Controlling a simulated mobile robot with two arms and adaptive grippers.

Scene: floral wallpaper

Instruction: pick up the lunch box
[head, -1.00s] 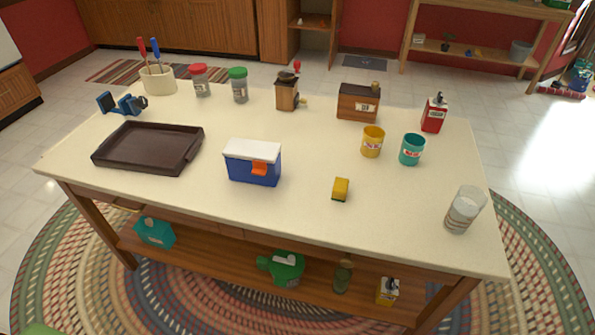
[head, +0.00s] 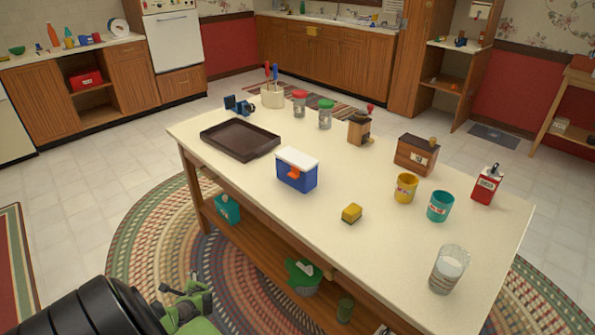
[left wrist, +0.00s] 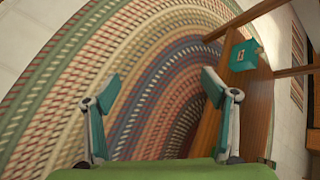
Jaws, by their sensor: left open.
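The lunch box (head: 297,172) is blue with a white lid and an orange latch. It stands upright near the front edge of the table's top, in the middle of the head view. My left gripper (head: 188,305) is at the bottom left of the head view, below and in front of the table, well apart from the lunch box. In the left wrist view my left gripper (left wrist: 158,105) is open and empty, with its two fingers spread over the braided rug. The lunch box does not show in the left wrist view. My right gripper is not in view.
A teal box (left wrist: 244,55) stands on the lower shelf. Open floor lies left of the table.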

